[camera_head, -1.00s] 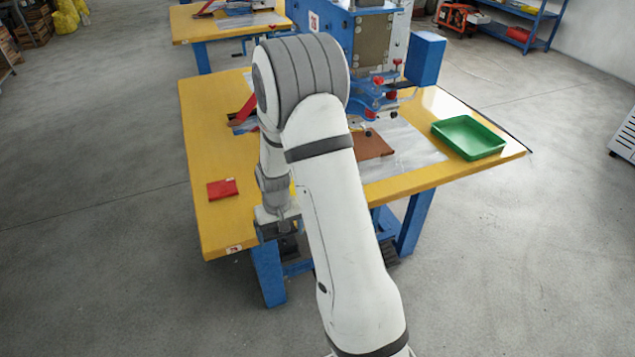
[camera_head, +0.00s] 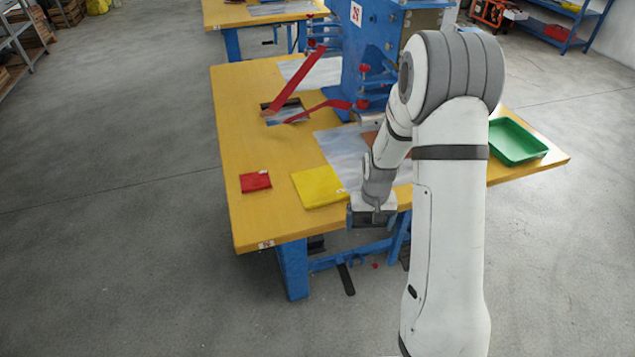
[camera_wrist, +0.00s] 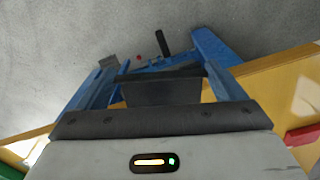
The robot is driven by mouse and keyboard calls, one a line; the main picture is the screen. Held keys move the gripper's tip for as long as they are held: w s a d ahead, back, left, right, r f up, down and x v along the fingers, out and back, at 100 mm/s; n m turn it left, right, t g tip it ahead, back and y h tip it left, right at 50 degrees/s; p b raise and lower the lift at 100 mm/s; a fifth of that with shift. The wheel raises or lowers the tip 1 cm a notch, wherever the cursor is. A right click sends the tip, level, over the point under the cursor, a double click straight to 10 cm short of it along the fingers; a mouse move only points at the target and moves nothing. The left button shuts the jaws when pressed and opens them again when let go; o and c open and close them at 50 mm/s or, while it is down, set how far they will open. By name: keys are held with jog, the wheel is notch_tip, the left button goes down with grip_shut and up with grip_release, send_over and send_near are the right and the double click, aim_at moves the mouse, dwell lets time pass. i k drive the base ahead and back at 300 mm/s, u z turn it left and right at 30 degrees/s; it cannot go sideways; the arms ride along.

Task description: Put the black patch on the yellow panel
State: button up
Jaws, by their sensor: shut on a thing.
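The yellow panel (camera_head: 319,186) lies flat near the table's front edge, left of my gripper (camera_head: 372,214) in the head view. My gripper is at the front edge of the table, close to the panel's right side and apart from it. In the wrist view my gripper (camera_wrist: 160,88) is shut on a dark flat piece, which looks like the black patch (camera_wrist: 160,92), between its blue fingers.
A red piece (camera_head: 255,181) lies left of the panel. A green tray (camera_head: 515,142) sits at the table's right. A blue press (camera_head: 372,50) with red handles stands behind, with a grey sheet (camera_head: 340,148) before it. My arm covers the table's right part.

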aim_at(316, 179)
jog(key=z, duration=0.05)
jog(key=i, duration=1)
jog(key=u, duration=0.05)
